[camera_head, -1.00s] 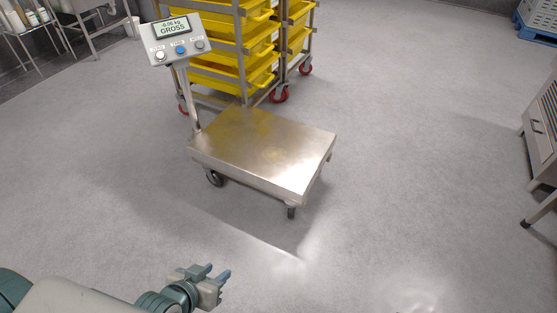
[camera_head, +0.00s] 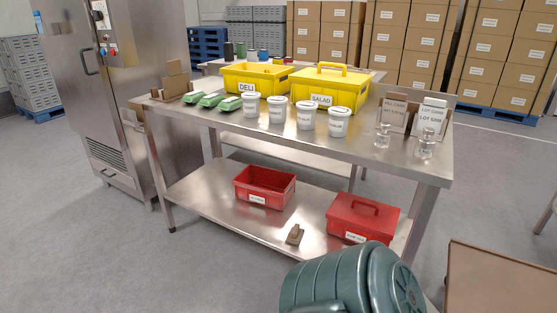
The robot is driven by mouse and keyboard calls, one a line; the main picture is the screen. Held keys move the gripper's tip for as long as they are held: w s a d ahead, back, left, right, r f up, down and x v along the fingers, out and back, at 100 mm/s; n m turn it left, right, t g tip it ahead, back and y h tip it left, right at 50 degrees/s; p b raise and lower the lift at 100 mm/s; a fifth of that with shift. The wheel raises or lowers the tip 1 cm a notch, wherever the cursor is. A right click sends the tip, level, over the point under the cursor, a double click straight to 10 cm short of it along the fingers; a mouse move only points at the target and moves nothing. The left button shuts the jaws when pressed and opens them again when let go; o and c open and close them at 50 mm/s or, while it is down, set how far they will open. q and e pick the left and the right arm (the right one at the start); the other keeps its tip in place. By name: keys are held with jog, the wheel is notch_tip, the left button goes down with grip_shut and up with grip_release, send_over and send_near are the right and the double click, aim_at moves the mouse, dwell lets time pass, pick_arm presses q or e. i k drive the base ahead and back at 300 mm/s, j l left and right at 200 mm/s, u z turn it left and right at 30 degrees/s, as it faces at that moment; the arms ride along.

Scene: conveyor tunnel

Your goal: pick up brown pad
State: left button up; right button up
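A small brown pad (camera_head: 295,235) with a raised grip lies on the lower shelf (camera_head: 200,193) of the steel table, near its front edge. It sits between an open red bin (camera_head: 264,188) and a lidded red box (camera_head: 362,218). Neither of my grippers is in view now. A teal part of my own arm fills the bottom centre, in front of the shelf's right end.
The tabletop (camera_head: 350,150) holds green packs (camera_head: 207,100), several white tubs (camera_head: 279,109), yellow DELI (camera_head: 257,78) and SALAD (camera_head: 322,92) bins, glass jars (camera_head: 382,136) and label cards. A steel cabinet (camera_head: 125,90) stands left. A brown-topped surface (camera_head: 500,280) is at bottom right. Floor is clear at front left.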

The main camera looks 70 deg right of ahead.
aim_at(294, 238)
jog(key=l+z, duration=0.2)
jog(key=z, duration=2.1)
